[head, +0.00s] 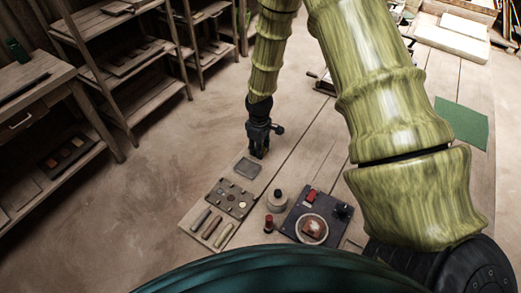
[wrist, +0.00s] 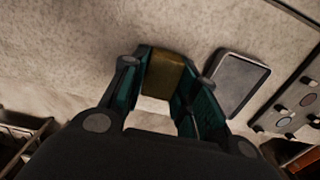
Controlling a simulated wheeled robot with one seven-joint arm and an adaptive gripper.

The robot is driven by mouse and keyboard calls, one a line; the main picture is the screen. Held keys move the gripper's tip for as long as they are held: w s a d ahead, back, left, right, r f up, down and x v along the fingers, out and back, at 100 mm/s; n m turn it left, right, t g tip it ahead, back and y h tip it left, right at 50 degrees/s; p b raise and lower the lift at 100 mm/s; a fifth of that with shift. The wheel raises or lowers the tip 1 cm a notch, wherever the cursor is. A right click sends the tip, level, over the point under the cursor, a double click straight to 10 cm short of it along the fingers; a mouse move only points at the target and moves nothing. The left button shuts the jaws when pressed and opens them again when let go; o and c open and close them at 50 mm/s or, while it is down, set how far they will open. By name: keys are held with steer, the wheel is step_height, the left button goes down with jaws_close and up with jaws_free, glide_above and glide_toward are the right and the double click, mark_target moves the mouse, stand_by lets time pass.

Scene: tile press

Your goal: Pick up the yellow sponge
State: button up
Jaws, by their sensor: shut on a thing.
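The yellow sponge (wrist: 164,75) is a dull yellow block between the two teal fingers of my gripper (wrist: 164,88) in the wrist view. In the head view my gripper (head: 259,150) points down near the left edge of the long wooden table (head: 305,130), just beyond a grey flat dish (head: 248,167). The sponge cannot be made out there. I cannot tell how high it is above the surface. The grey dish also shows to the right of my fingers in the wrist view (wrist: 240,82).
Nearer on the table are a tray of small pieces (head: 231,197), several rollers (head: 213,227), a round pot (head: 277,201), a red-topped bottle (head: 269,225) and a dark board (head: 299,207) with a white plate. A green mat (head: 462,123) lies at right. Shelves stand left.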

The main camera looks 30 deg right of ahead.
steer(key=shift+r, duration=0.15)
steer(key=shift+r+b, duration=0.3)
steer(key=shift+r, duration=0.2)
steer(key=shift+r+b, duration=0.35)
steer(key=shift+r, duration=0.6)
steer(key=s+d+b, duration=0.1)
steer(key=s+d, duration=0.2)
steer(key=d, duration=0.1)
steer(key=s+d+r+b, duration=0.1)
steer(key=s+d, duration=0.1)
steer(key=d, duration=0.3)
steer(key=s+d+b, duration=0.1)
steer(key=s+d, duration=0.2)
steer(key=d, duration=0.1)
steer(key=shift+s+d+r, duration=0.25)
steer(key=shift+s+r, duration=0.05)
steer(key=shift+r, duration=0.1)
steer(key=shift+o, duration=0.4)
